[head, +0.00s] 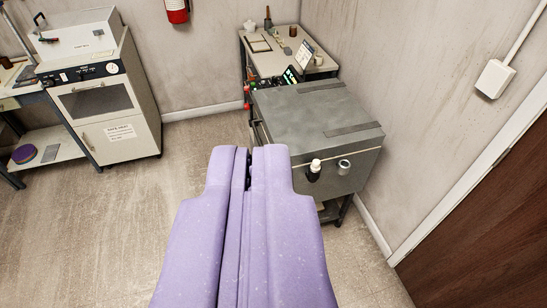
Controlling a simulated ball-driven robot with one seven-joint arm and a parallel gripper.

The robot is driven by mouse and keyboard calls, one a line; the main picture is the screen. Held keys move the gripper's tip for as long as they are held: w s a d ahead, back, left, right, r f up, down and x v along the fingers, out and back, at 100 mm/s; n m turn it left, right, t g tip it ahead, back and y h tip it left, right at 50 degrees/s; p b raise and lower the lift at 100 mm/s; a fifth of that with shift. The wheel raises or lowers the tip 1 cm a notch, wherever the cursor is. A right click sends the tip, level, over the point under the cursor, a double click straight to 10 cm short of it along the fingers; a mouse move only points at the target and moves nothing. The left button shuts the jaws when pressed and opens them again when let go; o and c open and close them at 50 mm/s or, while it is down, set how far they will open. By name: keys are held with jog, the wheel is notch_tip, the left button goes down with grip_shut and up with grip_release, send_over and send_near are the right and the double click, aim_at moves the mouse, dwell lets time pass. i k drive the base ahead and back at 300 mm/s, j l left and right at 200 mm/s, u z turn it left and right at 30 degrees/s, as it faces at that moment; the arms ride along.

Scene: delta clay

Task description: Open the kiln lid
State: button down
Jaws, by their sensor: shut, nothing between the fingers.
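The kiln (349,166) is a grey box on a dark stand, right of centre, near the right wall. Its flat grey lid (300,108) lies shut on top, with two dark straps across it. A white-and-black knob or plug and a round port show on the near side. My purple gripper (249,152) points forward from the bottom centre, shut and empty. In the picture its tips lie just left of the kiln's near left corner. I cannot tell whether they touch it. The gripper hides part of the kiln's lower left side.
A small table (272,61) with tools and a lit display stands behind the kiln. A grey oven-like cabinet (104,105) stands at the left, beside a low shelf. A brown door (490,225) is at the right. The floor (180,180) left of my gripper is clear.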

aim_at(320, 120)
jog(key=k, duration=0.1)
jog(key=i+u, duration=0.1)
jog(key=i, duration=0.55)
jog(key=i+u, duration=0.1)
jog(key=i, duration=0.55)
jog(key=i+u, duration=0.1)
jog(key=i, duration=0.5)
jog(key=i+l+u, duration=0.1)
jog(key=i, duration=0.55)
jog(key=l, duration=0.1)
